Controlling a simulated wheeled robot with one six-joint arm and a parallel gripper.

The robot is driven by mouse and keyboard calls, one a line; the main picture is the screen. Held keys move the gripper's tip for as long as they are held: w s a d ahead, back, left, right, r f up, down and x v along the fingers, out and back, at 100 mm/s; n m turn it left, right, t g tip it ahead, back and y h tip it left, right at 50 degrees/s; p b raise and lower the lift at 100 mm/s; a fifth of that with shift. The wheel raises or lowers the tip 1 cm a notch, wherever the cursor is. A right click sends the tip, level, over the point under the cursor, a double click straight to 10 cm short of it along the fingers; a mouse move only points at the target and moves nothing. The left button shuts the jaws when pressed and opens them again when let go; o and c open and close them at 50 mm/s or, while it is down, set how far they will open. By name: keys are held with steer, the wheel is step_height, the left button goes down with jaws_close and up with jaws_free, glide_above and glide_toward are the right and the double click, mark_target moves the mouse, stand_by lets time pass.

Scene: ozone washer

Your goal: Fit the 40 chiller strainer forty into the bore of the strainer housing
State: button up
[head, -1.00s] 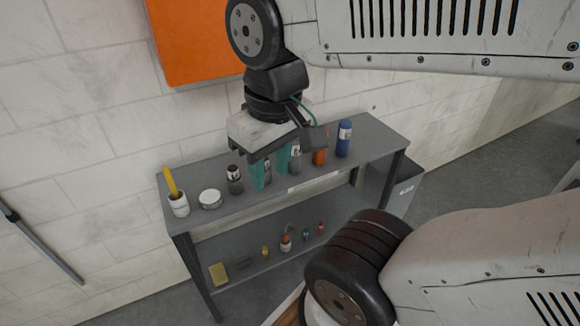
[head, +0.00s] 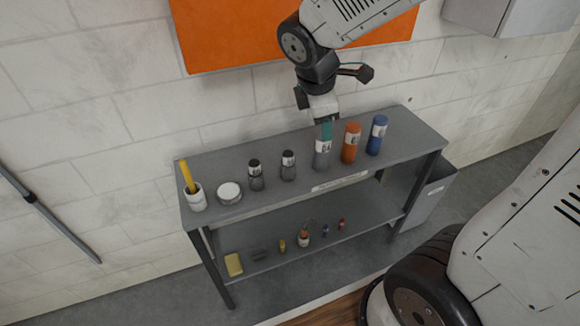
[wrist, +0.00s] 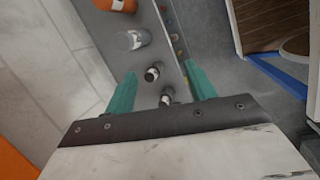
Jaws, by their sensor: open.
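Three larger labelled cylinders stand upright on the top shelf in the head view: a grey one (head: 322,157), an orange one (head: 350,145) and a blue one (head: 376,137). Their labels are too small to read, so I cannot tell which is strainer forty. Two smaller dark-capped bottles (head: 256,177) (head: 288,166) stand to their left. My gripper (head: 326,132) points down at the grey cylinder's top end in the head view. In the wrist view my gripper (wrist: 161,90) has its teal fingers apart, with a small bottle (wrist: 152,74) visible between them. I cannot identify a strainer housing.
A white cup with a yellow handle (head: 195,195) and a round tin (head: 229,192) stand at the shelf's left. A grey bin (head: 426,200) stands at right. An orange panel (head: 225,40) hangs behind.

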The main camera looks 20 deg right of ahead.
mark_target(288, 153)
steer(key=w+a+f+n, duration=0.1)
steer(key=w+f+n, duration=0.2)
steer(key=f, duration=0.3)
steer(key=w+a+f+n, duration=0.1)
steer(key=w+f+n, duration=0.3)
steer(key=f, duration=0.1)
steer(key=w+a+f+n+t, duration=0.1)
steer(key=w+f+n, duration=0.3)
steer(key=f, duration=0.2)
steer(key=shift+a+f+n, duration=0.3)
steer(key=shift+a, duration=0.05)
steer(key=shift+w+d+f, duration=0.15)
steer(key=shift+f, duration=0.4)
jaws_close()
